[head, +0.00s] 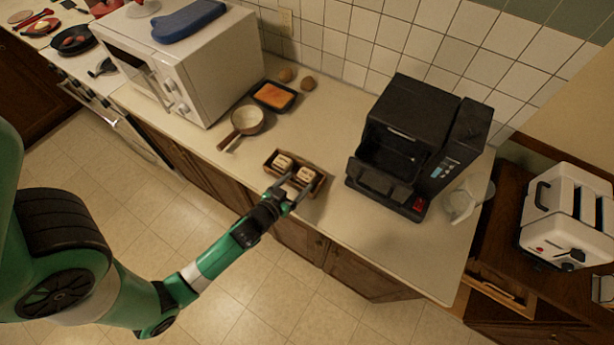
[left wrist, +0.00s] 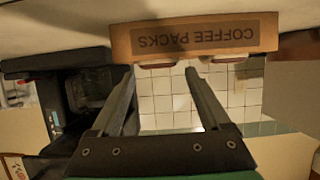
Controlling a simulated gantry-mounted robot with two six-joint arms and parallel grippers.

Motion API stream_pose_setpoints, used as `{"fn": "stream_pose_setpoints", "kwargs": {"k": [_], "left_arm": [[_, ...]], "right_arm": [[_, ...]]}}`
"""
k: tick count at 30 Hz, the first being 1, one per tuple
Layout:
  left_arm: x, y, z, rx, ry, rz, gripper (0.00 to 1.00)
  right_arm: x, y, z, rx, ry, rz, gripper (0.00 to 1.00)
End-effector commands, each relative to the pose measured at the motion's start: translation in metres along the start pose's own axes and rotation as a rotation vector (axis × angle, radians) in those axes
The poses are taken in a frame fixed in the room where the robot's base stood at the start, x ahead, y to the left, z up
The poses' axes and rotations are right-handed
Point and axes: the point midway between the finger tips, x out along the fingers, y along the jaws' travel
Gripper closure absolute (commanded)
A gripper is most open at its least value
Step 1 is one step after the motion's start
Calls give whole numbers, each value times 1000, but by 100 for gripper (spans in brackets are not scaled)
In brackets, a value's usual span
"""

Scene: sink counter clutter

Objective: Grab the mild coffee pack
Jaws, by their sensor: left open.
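A small brown box (head: 318,188) holding pale coffee packs (head: 282,162) sits near the front edge of the counter in the head view. In the left wrist view the box (left wrist: 195,38) shows the words "COFFEE PACKS", and pale bits of the packs (left wrist: 232,63) show past its rim. I cannot read any pack label, so I cannot tell which one is mild. My left gripper (head: 291,192) is open at the front side of the box, its fingertips close to the packs. The left wrist view shows its two spread fingers (left wrist: 160,72) with nothing between them. My right gripper is not in view.
A black coffee machine (head: 410,140) stands right of the box. A pan (head: 246,121), a black tray with orange food (head: 274,96) and a white microwave (head: 185,60) are to the left. A glass jug (head: 460,203) and a white toaster (head: 566,215) are farther right.

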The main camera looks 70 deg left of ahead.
Motion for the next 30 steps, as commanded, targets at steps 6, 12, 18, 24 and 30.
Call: {"fn": "stream_pose_setpoints", "kwargs": {"k": [6, 12, 18, 24, 30], "left_arm": [[9, 0, 0, 1, -1, 0, 20], [40, 2, 0, 0, 0, 0, 20], [59, 2, 0, 0, 1, 1, 20], [59, 2, 1, 0, 0, 1, 25], [59, 2, 1, 0, 0, 1, 61]], "right_arm": [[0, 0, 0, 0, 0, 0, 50], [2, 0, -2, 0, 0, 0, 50], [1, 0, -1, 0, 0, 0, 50], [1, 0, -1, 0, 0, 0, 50], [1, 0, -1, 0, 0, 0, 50]]}}
